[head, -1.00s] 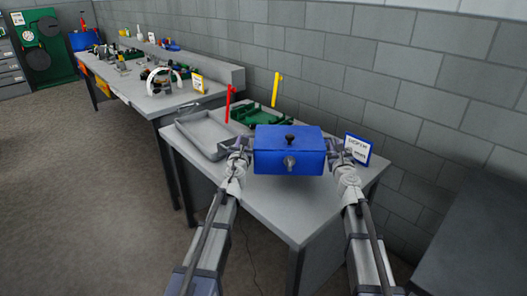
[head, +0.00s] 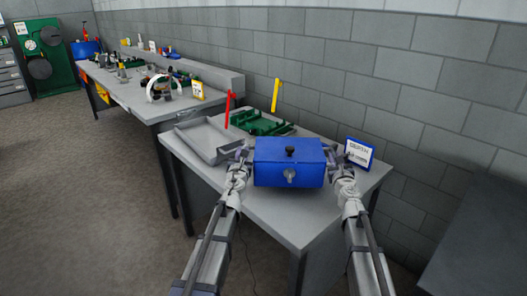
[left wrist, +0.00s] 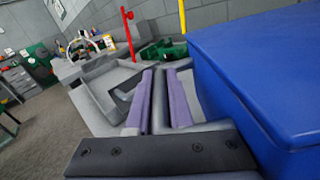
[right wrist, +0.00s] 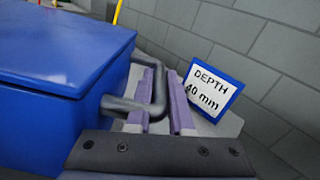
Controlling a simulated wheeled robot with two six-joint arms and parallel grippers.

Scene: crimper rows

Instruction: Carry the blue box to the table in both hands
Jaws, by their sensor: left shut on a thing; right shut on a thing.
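The blue box (head: 289,165), with a dark knob on its lid and a grey knob on its front, is level over the grey table (head: 285,222). I cannot tell whether its underside touches the top. My left gripper (head: 242,158) is shut on its left side handle, and my right gripper (head: 335,158) is shut on its right side handle. In the right wrist view the grey bar handle (right wrist: 130,104) passes between the purple fingers, beside the box (right wrist: 55,55). In the left wrist view the box (left wrist: 270,75) is right of the fingers.
A grey tray (head: 208,152) and a green fixture (head: 262,123) lie behind the box on the left. A red post (head: 228,108) and a yellow post (head: 275,95) stand there. A blue-framed sign (head: 359,153) stands at the right. The table's front part is clear.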

